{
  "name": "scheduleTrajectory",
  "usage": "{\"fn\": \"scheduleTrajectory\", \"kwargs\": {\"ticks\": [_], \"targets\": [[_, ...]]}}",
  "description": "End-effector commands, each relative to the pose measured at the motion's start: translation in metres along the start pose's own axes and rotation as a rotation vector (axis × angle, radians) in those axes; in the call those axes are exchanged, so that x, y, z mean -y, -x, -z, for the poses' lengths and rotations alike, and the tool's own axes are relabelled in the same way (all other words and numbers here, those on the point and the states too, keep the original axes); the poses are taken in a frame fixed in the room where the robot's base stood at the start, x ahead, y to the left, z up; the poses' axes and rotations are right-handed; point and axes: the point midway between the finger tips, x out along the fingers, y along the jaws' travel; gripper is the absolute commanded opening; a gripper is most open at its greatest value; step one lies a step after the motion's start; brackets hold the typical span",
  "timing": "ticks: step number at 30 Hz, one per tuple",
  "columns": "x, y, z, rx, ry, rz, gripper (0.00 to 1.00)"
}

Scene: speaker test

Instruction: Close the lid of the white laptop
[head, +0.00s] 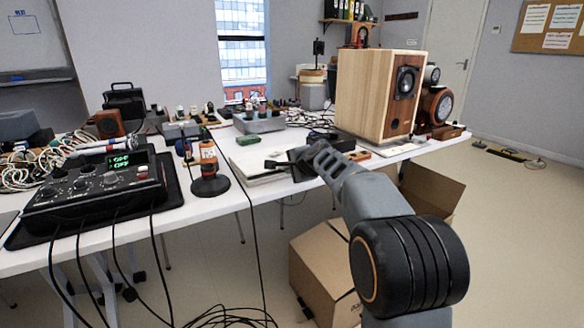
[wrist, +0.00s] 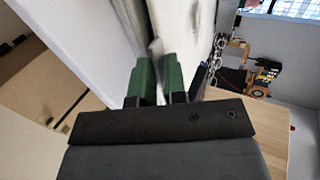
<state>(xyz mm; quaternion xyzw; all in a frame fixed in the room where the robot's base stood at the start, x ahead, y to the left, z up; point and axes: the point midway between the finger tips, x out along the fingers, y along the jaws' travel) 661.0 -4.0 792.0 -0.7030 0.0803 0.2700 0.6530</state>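The white laptop (head: 254,163) lies near the front edge of the white table in the head view, left of my gripper (head: 280,160). It looks low and pale there; the angle of its lid is hard to make out. My gripper reaches in from the right at its side, partly covering it. In the wrist view, large white surfaces (wrist: 92,38) fill the top left, close ahead of my gripper (wrist: 158,72). Its two green fingertips stand close together with a narrow gap. Whether they touch or hold a white edge is unclear.
A wooden speaker (head: 362,95) stands right of my gripper, near the table's edge. A black mixer (head: 95,190) and an orange-and-black device on a round stand (head: 209,170) are to the left. Open cardboard boxes (head: 322,268) are on the floor below. Cables hang from the table.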

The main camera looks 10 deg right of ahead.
Motion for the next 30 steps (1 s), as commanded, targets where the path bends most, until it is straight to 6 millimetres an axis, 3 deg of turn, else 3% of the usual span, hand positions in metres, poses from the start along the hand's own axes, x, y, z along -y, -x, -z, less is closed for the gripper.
{"fn": "scheduleTrajectory", "kwargs": {"ticks": [6, 17, 30], "targets": [[0.001, 0.000, 0.000, -0.001, 0.000, 0.002, 0.35], [0.002, 0.008, 0.001, -0.001, -0.002, 0.003, 0.35], [0.003, 0.093, 0.002, -0.004, -0.002, 0.004, 0.35]]}}
